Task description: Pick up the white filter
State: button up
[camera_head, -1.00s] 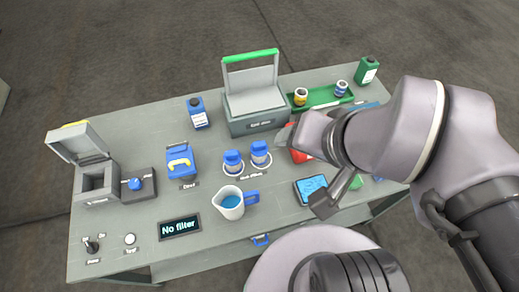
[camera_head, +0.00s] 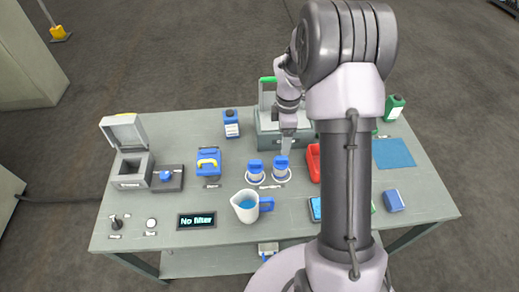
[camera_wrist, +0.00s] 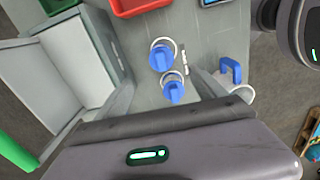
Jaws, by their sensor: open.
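I cannot make out a separate white filter in either view. My gripper (camera_head: 287,147) is open with nothing between its fingers, above the table by the front of the grey box (camera_head: 264,142) with the raised green-edged lid. The fingers also show in the wrist view (camera_wrist: 163,85), with the box (camera_wrist: 92,45) to their left. Two blue-capped items, one on the left (camera_head: 256,169) and one on the right (camera_head: 282,163), stand on white rings in front of the box. The box's inside is hidden in the head view.
A blue-handled jug (camera_head: 245,208) of blue liquid stands at the front. The right table end is partly clear.

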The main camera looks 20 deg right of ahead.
aim_at(282, 157)
notch_tip(282, 157, down, 12)
jog(key=b, duration=0.4)
jog(key=shift+d+r+b, duration=0.1)
jog(key=shift+d+b, duration=0.05)
jog(key=shift+b, duration=0.15)
notch_tip(282, 157, down, 5)
jog(key=b, duration=0.3)
jog(key=shift+s, duration=0.15)
jog(key=shift+r, duration=0.1)
jog(key=c, duration=1.5)
jog(key=shift+r+p, duration=0.25)
jog(key=shift+p, duration=0.05)
notch_tip(282, 157, up, 4)
jog(key=shift+f+p, duration=0.25)
jog(key=shift+p, duration=0.85)
jog(key=s+a+p, duration=0.1)
jog(key=s, duration=0.4)
jog(key=s+a+p, duration=0.1)
jog(key=s+a, duration=0.1)
jog(key=s, duration=0.3)
jog(key=s+a+r+p, duration=0.1)
jog(key=s, duration=0.4)
jog(key=shift+s+a, duration=0.25)
jog(key=shift+a, duration=0.05)
